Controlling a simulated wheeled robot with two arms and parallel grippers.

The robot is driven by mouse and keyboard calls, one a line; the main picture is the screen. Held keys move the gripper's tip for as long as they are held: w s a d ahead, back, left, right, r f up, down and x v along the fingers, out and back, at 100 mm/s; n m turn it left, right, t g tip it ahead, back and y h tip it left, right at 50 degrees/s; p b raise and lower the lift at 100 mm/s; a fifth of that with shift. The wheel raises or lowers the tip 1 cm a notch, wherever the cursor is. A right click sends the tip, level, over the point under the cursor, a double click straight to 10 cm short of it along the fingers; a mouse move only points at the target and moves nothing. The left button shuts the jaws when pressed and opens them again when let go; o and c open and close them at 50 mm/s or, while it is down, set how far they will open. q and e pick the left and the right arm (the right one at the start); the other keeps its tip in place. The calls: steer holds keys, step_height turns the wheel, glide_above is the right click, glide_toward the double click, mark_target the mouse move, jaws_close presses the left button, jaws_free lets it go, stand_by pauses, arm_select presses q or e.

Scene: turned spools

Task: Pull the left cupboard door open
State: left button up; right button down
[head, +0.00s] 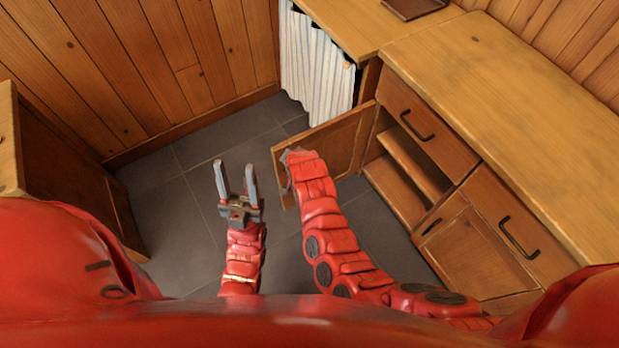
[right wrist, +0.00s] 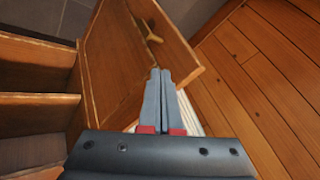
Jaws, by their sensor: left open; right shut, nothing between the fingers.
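The left cupboard door (head: 338,142) is a wooden panel that stands swung out from the cabinet, with the shelves (head: 398,190) behind it exposed. In the right wrist view the door (right wrist: 112,62) shows close up, with a small yellowish fitting on it. My right gripper (right wrist: 158,72) is shut and empty, its fingertips right by the door; I cannot tell whether they touch. In the head view my right arm ends at the door's free edge and its fingers are hidden. My left gripper (head: 236,168) is open and empty, over the floor left of the door.
The lower right door (head: 465,245) and the drawer (head: 425,125) are closed, with dark handles. A striped curtain (head: 318,70) hangs under the counter behind the open door. Another wooden cabinet (head: 70,165) stands at the left. The grey tiled floor between is clear.

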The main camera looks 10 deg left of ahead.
mark_target(279, 145)
steer(key=w+a+b, duration=0.2)
steer(key=b, duration=0.1)
steer(key=w+a+b, duration=0.1)
steer(key=shift+w+a+f+b, duration=0.3)
steer(key=shift+w, duration=0.05)
steer(key=shift+w+a+r+b, duration=0.2)
steer(key=shift+w+a+b, duration=0.3)
steer(key=shift+w+b, duration=0.1)
steer(key=shift+s, duration=0.1)
